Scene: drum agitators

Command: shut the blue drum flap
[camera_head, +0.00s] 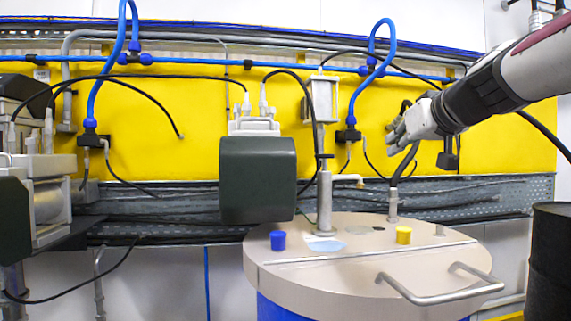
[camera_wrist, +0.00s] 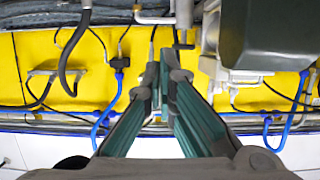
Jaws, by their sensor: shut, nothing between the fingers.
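The blue drum (camera_head: 285,308) stands at the lower middle in the head view, mostly below the frame. Its round beige lid (camera_head: 300,246) is crossed by a straight seam. The front half, with a bent metal handle (camera_head: 440,292), looks like the flap (camera_head: 320,285). It lies about level with the back half; I cannot tell whether a small gap is left. My gripper (camera_head: 393,133) is above and behind the lid at the right, apart from it, pointing left. In the wrist view my gripper's fingers (camera_wrist: 165,72) are together and empty. The flap is not seen there.
A dark grey motor box (camera_head: 258,180) and a metal post (camera_head: 324,200) rise by the lid's back left. A blue cap (camera_head: 278,240) and a yellow cap (camera_head: 403,235) sit on the lid. A black drum (camera_head: 552,260) stands right. Hoses hang before the yellow panel (camera_head: 190,130).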

